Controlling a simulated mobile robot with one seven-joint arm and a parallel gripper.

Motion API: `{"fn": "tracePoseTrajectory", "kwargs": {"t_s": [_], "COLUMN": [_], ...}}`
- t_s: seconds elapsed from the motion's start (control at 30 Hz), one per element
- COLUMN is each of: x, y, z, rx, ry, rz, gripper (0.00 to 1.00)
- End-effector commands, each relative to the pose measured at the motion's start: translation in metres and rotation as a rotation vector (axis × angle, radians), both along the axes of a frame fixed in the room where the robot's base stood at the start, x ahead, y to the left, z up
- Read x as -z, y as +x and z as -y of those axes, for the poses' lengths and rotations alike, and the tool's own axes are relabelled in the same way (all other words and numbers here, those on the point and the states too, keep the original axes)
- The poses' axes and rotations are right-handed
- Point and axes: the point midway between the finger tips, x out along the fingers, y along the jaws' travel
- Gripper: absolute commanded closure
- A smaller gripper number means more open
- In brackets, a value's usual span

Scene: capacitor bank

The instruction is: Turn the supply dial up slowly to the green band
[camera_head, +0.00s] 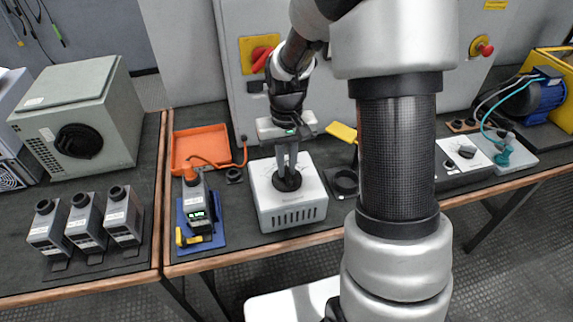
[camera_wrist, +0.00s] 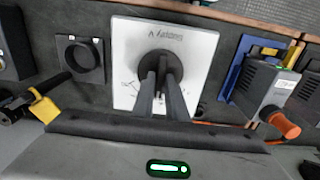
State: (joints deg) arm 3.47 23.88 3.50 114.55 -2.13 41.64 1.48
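The supply is a pale box (camera_head: 290,213) with a vented front, on the bench at the centre. Its round black dial (camera_head: 287,182) is on the top face; the dial also shows in the wrist view (camera_wrist: 172,64). My gripper (camera_head: 286,168) points down from above, and its two close-set dark fingers (camera_wrist: 157,74) reach the dial. They look shut on its middle, but hide the contact and part of the dial. Small scale marks surround the dial; I cannot make out a green band or where the pointer stands.
A black ring-shaped part (camera_head: 345,183) and a yellow tag (camera_head: 342,132) are to the right. The bench's front edge is close.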

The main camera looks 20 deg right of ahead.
Motion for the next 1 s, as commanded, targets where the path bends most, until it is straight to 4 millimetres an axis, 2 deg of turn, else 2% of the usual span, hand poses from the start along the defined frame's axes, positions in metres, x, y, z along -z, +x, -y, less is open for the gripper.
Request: {"fn": "tracePoseTrajectory", "kwargs": {"t_s": [0.07, 0.43, 1.0], "x": [-0.0002, -0.0008, -0.0015], "y": [0.0001, 0.0002, 0.0000], "z": [0.0000, 0.0000, 0.0018], "rx": [0.000, 0.044, 0.402], "ry": [0.000, 0.000, 0.000], "rz": [0.000, 0.000, 0.000], "gripper": [1.00, 1.00, 1.00]}}
